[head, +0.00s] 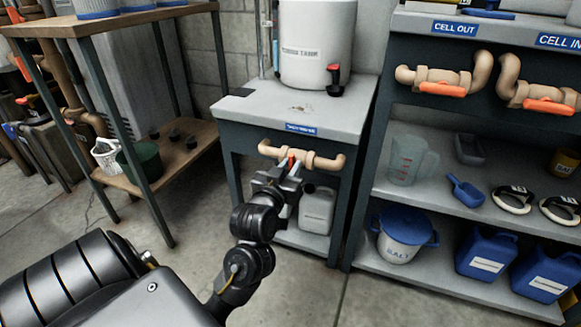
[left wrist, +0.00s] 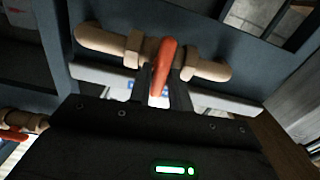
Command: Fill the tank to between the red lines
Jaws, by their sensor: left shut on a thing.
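A white tank (head: 318,50) with a dark label stands on a grey bench (head: 262,105). A black tap with a red handle (head: 334,75) is on its lower right. A thin upright tube (head: 275,45) stands at the tank's left; I cannot make out red lines or a water level. Below the bench top runs a tan pipe valve (head: 325,162) under a blue label. My left gripper (head: 290,174) is shut on the valve's orange-red handle (head: 292,160). In the left wrist view the handle (left wrist: 164,65) lies between the fingers, across the pipe (left wrist: 102,40). My right gripper is not in view.
A shelf unit at right bears two more valves with orange handles (head: 442,89), a clear jug (head: 408,160), a blue scoop (head: 466,190) and a salt bucket (head: 400,235). A white jerrycan (head: 317,210) stands under the bench. A wooden rack (head: 125,180) is at left.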

